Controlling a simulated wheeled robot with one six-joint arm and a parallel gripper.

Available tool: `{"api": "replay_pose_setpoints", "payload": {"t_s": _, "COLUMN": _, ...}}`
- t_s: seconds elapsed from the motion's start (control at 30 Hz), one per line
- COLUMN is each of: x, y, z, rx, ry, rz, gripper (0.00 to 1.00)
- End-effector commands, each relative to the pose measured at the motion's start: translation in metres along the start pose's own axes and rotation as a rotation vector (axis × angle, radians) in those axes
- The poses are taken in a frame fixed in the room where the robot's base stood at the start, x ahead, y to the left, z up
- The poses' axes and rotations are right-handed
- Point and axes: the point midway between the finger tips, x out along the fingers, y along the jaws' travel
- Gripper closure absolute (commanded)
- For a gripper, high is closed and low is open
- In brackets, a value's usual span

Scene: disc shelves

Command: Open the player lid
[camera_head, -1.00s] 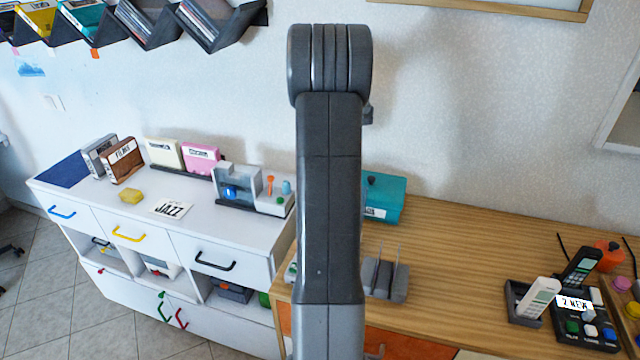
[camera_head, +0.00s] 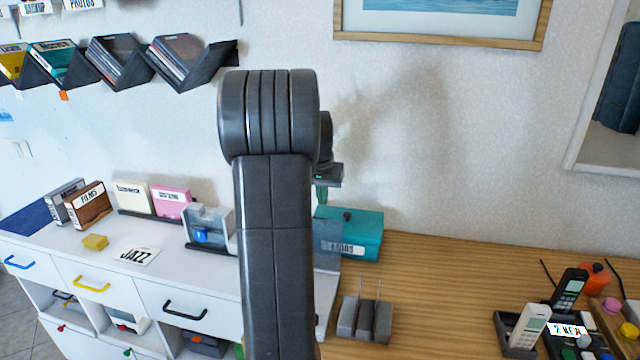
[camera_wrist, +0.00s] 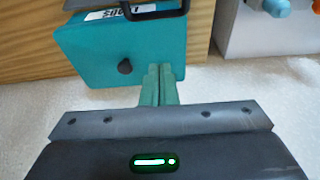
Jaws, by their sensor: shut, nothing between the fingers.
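What looks like the player (camera_head: 208,235) is a grey and white device with a clear grey cover and a blue part on its left half. It stands on the white cabinet, and my arm hides its right part in the head view. In the wrist view, its white knob end (camera_wrist: 245,12) shows at the top right, cut off by the frame. I cannot see the lid's full outline. My gripper (camera_head: 321,192) points down with green fingers, to the right of the player and near the left end of a teal box (camera_head: 365,222). In the wrist view the closed fingertips (camera_wrist: 160,72) are empty.
The teal box has a dark knob and a label and stands on the wooden desk (camera_head: 440,300). A grey slotted holder (camera_head: 364,320) stands in front of it. Phones (camera_head: 528,325) stand at the right. Pink and cream cases (camera_head: 172,203) stand left of the player.

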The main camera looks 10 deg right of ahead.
Motion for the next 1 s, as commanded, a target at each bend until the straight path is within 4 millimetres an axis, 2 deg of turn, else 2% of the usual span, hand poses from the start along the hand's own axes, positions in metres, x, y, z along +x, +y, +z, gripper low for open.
{"api": "replay_pose_setpoints", "payload": {"t_s": 0.1, "x": 0.026, "y": 0.0, "z": 0.001, "rx": 0.0, "ry": -0.005, "rz": 0.002, "gripper": 1.0}}
{"api": "replay_pose_setpoints", "payload": {"t_s": 0.17, "x": 0.018, "y": 0.0, "z": 0.01, "rx": -0.001, "ry": 0.002, "rz": -0.001, "gripper": 1.0}}
{"api": "replay_pose_setpoints", "payload": {"t_s": 0.4, "x": 0.01, "y": -0.001, "z": 0.033, "rx": -0.002, "ry": 0.001, "rz": -0.001, "gripper": 1.0}}
{"api": "replay_pose_setpoints", "payload": {"t_s": 1.0, "x": 0.009, "y": 0.0, "z": 0.042, "rx": -0.002, "ry": 0.031, "rz": -0.001, "gripper": 1.0}}
